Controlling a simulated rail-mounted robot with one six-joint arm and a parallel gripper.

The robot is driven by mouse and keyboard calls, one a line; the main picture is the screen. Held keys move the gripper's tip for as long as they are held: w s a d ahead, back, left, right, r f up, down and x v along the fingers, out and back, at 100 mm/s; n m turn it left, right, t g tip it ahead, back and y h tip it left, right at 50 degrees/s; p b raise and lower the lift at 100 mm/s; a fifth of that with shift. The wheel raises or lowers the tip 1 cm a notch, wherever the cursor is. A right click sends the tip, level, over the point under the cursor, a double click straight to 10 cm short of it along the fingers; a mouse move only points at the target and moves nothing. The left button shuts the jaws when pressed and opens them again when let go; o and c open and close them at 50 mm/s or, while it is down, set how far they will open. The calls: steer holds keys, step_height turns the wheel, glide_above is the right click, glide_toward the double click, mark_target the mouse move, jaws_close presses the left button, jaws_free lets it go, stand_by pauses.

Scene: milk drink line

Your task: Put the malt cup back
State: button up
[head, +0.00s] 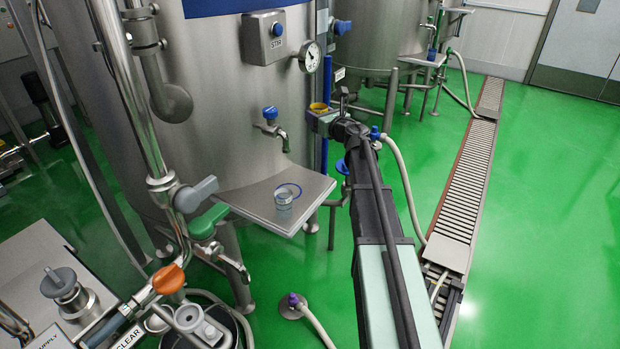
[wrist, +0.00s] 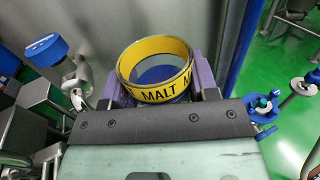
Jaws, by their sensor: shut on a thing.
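The malt cup (wrist: 160,93) has a yellow band lettered MALT in black. It sits between the purple fingers of my gripper (wrist: 157,84) in the wrist view, its open rim facing the camera. A blue patch shows inside it; I cannot tell whether it holds anything. In the head view the yellow cup (head: 318,106) shows small at the end of my arm, with my gripper (head: 321,117) shut on it. It is held in the air in front of the steel tank, right of the tap. The cup's lower part is hidden.
A steel shelf (head: 252,201) below the tap (head: 270,124) carries a clear glass (head: 284,200) and a blue ring mark (head: 297,187). A STIR button box (head: 264,38) and a dial (head: 309,57) are on the tank. A blue upright post (wrist: 239,42) stands right of the cup. Green floor lies open at right.

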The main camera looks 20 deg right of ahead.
step_height(320, 180, down, 20)
steer(key=b, duration=1.9)
steer(key=shift+f+b, duration=0.2)
steer(key=shift+b, duration=0.15)
steer(key=shift+r, duration=0.3)
steer(key=shift+f, duration=0.25)
steer(key=o, duration=1.1)
steer(key=shift+r, duration=0.1)
steer(key=shift+r+p, duration=0.35)
steer(key=shift+p, duration=0.1)
steer(key=v, duration=1.2)
steer(key=shift+f, duration=0.2)
